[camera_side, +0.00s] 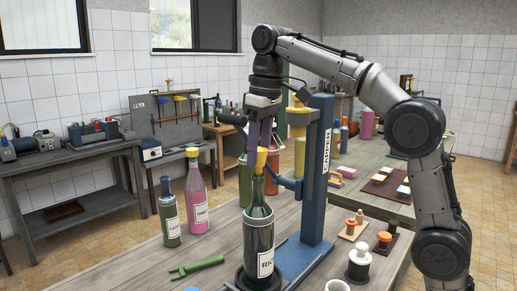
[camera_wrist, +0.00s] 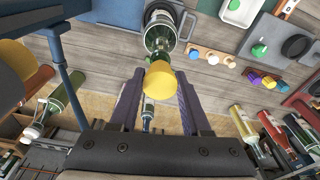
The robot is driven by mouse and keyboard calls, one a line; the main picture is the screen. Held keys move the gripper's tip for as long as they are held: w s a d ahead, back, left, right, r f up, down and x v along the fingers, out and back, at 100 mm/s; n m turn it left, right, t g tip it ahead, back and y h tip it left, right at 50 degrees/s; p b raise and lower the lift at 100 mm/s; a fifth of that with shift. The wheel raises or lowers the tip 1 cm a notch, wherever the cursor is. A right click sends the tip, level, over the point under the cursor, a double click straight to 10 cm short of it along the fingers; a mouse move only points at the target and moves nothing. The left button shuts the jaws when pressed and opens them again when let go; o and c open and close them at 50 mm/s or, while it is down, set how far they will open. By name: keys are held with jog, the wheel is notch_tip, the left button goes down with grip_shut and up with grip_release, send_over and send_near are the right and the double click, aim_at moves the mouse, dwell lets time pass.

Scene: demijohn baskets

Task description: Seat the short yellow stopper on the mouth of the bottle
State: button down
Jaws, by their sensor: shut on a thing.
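My gripper (camera_side: 262,144) points down with its jaws shut on the yellow stopper (camera_side: 261,160). The stopper is directly over the neck of the dark green bottle (camera_side: 258,236), which stands upright on the base of the blue capper. The stopper's lower end is at or very near the bottle's mouth; I cannot tell whether they touch. In the wrist view, the yellow stopper (camera_wrist: 159,79) shows between the tips of my gripper (camera_wrist: 160,84) and hides the mouth. The green bottle (camera_wrist: 161,36) shows just beyond it.
The blue capper column (camera_side: 319,180) stands close to the right of the bottle. A pink bottle with a yellow top (camera_side: 196,205) and a grey-topped green bottle (camera_side: 169,218) stand left. A green tool (camera_side: 196,267) lies in front. Small stoppers on boards (camera_side: 352,230) lie right.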

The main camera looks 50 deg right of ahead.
jog(key=shift+f, duration=0.95)
dwell(0.6)
jog(key=shift+r, duration=1.55)
jog(key=shift+f, duration=1.6)
dwell(1.1)
jog(key=shift+r, duration=0.35)
dwell(0.4)
jog(key=shift+f, duration=0.1)
dwell(1.4)
